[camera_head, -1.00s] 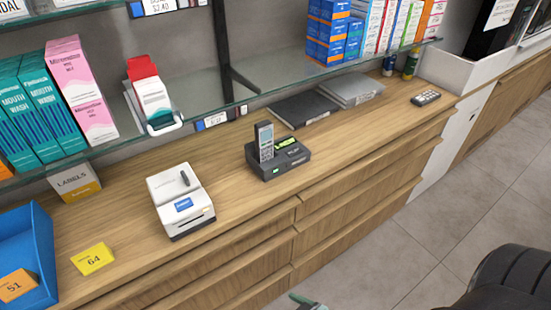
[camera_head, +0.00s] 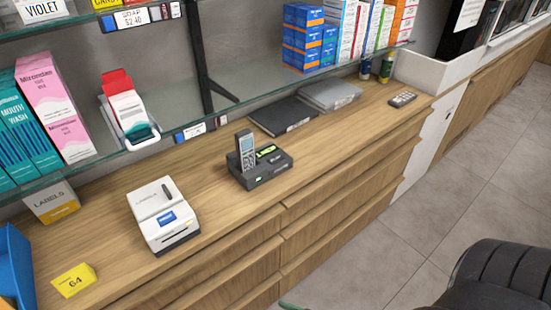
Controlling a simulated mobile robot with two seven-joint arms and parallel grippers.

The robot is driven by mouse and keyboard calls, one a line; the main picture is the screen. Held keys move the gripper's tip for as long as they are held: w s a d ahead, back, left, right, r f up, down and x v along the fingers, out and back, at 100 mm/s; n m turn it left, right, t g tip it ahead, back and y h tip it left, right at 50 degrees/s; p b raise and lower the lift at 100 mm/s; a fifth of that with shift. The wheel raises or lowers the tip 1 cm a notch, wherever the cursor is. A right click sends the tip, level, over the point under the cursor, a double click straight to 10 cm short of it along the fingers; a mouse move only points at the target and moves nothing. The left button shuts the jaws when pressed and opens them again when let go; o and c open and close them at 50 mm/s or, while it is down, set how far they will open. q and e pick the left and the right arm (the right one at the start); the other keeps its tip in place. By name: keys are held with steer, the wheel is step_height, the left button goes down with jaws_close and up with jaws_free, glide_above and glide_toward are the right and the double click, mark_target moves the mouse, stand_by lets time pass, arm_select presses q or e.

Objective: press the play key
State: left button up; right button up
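Neither of my grippers can be made out. A small greenish piece at the bottom edge is cut off, and I cannot tell what it is.
A white label printer (camera_head: 163,214) and a yellow number 64 card (camera_head: 74,280) lie to the left. Dark and grey folders (camera_head: 282,119) lie behind the machine. A glass shelf (camera_head: 180,130) overhangs the counter's back. A black ribbed shape (camera_head: 500,275) fills the lower right.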

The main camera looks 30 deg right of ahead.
jaws_close()
stand_by(0.3)
stand_by(1.2)
